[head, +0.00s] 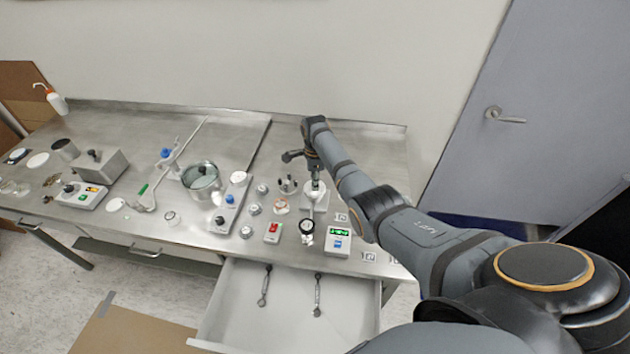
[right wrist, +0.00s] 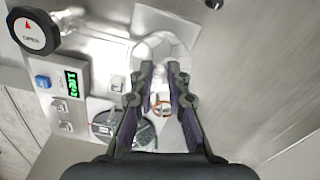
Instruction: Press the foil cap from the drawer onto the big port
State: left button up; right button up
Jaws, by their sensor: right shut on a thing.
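My right gripper (head: 315,180) points down over the right part of the steel bench and is shut on a pale, silvery, faceted round piece, which looks like the foil cap (right wrist: 160,46). In the head view the cap (head: 315,198) shows as a pale round shape just under the fingers. The fingertips (right wrist: 159,70) stand at its near edge in the right wrist view. The big port is not clearly seen; the cap and fingers may hide it. I cannot tell whether the cap touches a port. The drawer (head: 240,310) is open, with no cap visible in it. My left gripper is out of view.
Two wrench-like tools (head: 317,295) are in the drawer. A box with a green display (head: 338,241), a black round gauge (head: 307,226) and a red-switch box (head: 272,232) stand near the gripper. A black "OPEN" knob (right wrist: 34,32) is close by. The bench's right end is mostly clear.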

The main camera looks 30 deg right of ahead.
jog(key=shift+f+b, duration=0.4)
jog(key=shift+f, duration=0.15)
dwell(0.7)
dwell(0.3)
jog(key=o, duration=0.9)
jog(key=shift+c, duration=0.2)
notch_tip(320, 180, up, 12)
dwell(0.5)
